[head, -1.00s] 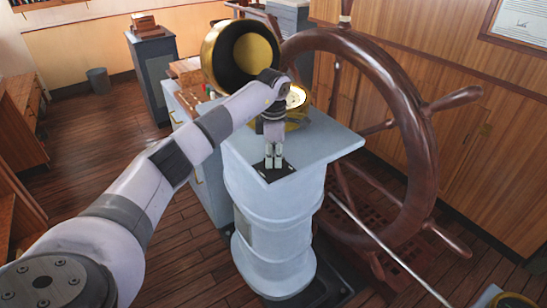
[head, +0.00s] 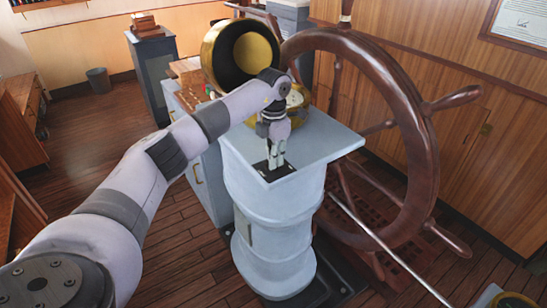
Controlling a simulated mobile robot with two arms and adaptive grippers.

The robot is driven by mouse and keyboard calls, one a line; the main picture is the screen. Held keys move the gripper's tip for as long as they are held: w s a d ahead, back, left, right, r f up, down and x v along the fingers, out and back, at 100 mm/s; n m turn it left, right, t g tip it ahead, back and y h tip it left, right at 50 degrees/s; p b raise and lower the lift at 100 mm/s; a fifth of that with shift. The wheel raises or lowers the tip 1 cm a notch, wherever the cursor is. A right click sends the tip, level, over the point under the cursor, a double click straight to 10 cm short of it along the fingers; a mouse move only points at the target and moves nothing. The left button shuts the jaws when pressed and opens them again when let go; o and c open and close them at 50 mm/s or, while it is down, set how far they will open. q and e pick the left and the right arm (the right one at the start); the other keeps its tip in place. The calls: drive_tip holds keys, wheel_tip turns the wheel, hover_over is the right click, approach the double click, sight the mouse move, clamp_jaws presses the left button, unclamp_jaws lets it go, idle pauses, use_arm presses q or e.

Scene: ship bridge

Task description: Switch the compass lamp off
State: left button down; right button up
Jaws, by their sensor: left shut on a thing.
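The compass (head: 294,98) sits in a brass bowl on top of the pale blue-grey binnacle (head: 322,140), its round brass hood (head: 240,52) tipped open behind it. A small black switch plate (head: 265,171) lies on the near corner of the binnacle top. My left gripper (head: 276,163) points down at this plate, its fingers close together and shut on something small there. The fingers hide the switch part itself, so I cannot see its position. My right gripper is not in view.
A large wooden ship's wheel (head: 415,150) stands close on the right of the binnacle. Behind are a grey cabinet (head: 153,75) and a bin (head: 98,80). Open plank floor (head: 100,145) lies to the left.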

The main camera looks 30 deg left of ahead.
use_arm(q)
drive_tip(key=n, duration=0.5)
drive_tip(key=shift+n, duration=0.3)
drive_tip(key=shift+r, duration=0.1)
idle(0.3)
drive_tip(key=c, duration=1.7)
unclamp_jaws()
drive_tip(key=shift+o, duration=0.2)
wheel_tip(320, 180, up, 12)
